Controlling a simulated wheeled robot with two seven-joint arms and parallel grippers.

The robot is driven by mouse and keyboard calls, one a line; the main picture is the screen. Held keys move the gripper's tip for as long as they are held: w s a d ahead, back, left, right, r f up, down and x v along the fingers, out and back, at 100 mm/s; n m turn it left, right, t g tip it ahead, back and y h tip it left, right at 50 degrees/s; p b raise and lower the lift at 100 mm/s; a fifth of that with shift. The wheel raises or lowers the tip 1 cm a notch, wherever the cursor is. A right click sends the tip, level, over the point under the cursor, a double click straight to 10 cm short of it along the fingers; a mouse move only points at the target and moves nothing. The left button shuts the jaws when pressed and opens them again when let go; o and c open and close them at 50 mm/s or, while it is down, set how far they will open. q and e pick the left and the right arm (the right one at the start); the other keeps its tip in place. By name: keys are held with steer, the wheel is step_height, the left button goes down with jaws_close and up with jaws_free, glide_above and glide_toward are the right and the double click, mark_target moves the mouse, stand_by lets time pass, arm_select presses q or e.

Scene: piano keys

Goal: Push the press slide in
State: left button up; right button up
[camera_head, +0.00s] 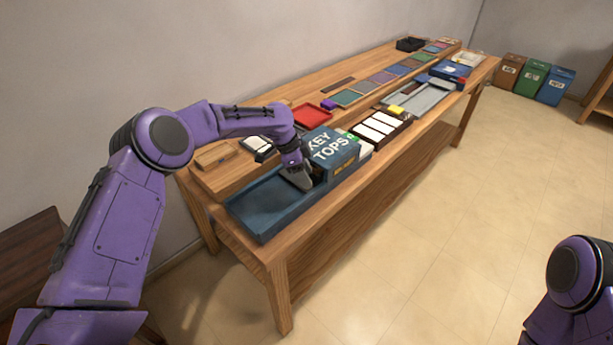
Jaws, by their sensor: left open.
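My left gripper (300,180) reaches down to the left end of a blue box (335,152) lettered "KEY TOPS". Its fingers are dark and partly hidden, and the gripper is open. I cannot tell whether the fingers touch the box. The box sits at the right end of a long dark blue tray (262,208), whose left part is empty. I cannot tell for certain which part is the press slide. My right arm shows only at the lower right corner, and its gripper is out of view.
A wooden bench (425,143) runs along the wall. White blocks (377,126) in a dark holder stand right of the box. A grey tray (425,97) and a blue device (450,70) lie farther along. A red tray (312,115) lies behind. Bins (537,79) stand on the open floor.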

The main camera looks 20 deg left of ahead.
arm_select(q)
steer(key=b+v, duration=0.1)
steer(key=v, duration=0.8)
steer(key=shift+b, duration=0.3)
steer(key=shift+r, duration=0.15)
